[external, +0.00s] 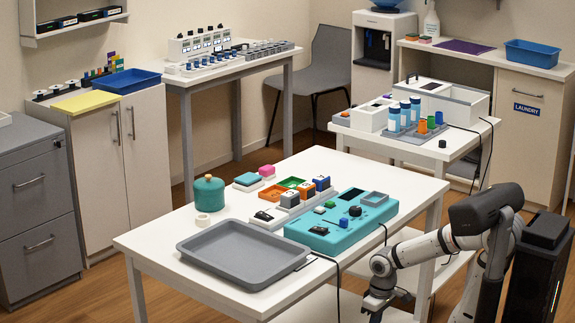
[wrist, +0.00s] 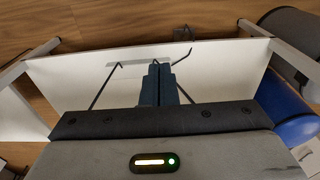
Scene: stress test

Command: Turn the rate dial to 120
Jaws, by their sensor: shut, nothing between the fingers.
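A teal control panel (external: 300,232) lies on the white table near its right edge. It carries a black round knob (external: 355,211), a dark display, a slider and several small buttons. The lettering is too small to read, so I cannot tell which control is the rate dial. My gripper (external: 376,308) hangs beside the table's right front side, below the tabletop and apart from the panel. In the wrist view its dark fingers (wrist: 158,84) are together with nothing between them. The panel does not show in the wrist view.
A grey tray (external: 245,283) fills the table's front left. Dark cables hang from the table's right edge near my arm. The wrist view shows a white surface (wrist: 80,82) with thin cables.

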